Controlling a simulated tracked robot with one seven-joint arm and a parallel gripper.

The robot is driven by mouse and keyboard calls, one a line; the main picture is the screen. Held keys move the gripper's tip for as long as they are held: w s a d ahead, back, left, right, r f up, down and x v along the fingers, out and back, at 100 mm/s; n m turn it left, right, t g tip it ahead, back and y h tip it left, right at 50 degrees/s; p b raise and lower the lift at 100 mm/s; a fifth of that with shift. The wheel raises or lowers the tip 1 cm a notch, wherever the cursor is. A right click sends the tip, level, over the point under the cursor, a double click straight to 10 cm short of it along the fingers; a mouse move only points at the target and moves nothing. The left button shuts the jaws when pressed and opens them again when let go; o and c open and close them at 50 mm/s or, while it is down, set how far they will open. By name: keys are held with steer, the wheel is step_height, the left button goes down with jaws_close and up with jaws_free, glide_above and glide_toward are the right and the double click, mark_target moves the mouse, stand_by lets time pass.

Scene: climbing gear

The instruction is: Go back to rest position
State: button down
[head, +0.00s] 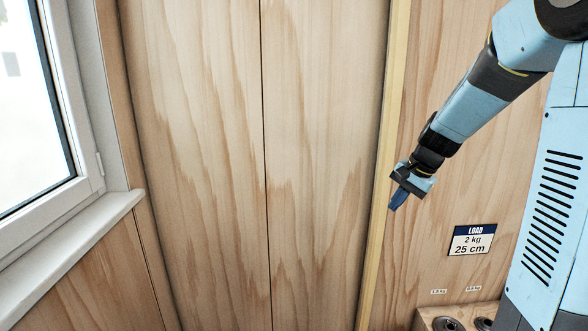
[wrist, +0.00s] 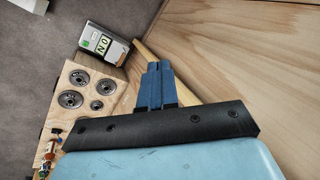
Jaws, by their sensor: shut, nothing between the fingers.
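My gripper (head: 399,198) hangs in the air in the head view, in front of the wood-panelled wall and left of the load sign. Its blue fingers point down and to the left. In the wrist view the two blue fingers of my gripper (wrist: 154,68) lie side by side, shut, with nothing between them. My light blue and black arm reaches in from the upper right of the head view.
A wooden block (wrist: 62,110) with several round metal weights stands below; its edge (head: 480,313) shows at lower right. A grey box marked "NO" (wrist: 103,44) lies beside it. A load sign (head: 472,240) hangs on the wall. A window (head: 35,110) is at left.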

steer(key=s+a+r+n+t+h, duration=0.1)
steer(key=s+r+n, duration=0.3)
steer(key=s, duration=0.9)
steer(key=s+a+r+n+t+h, duration=0.1)
steer(key=s+r+n, duration=0.3)
steer(key=s, duration=0.8)
steer(key=shift+s+a+r+t+h, duration=0.3)
steer(key=shift+s+a+h, duration=0.1)
steer(key=shift+a+h, duration=0.3)
steer(key=shift+d, duration=0.15)
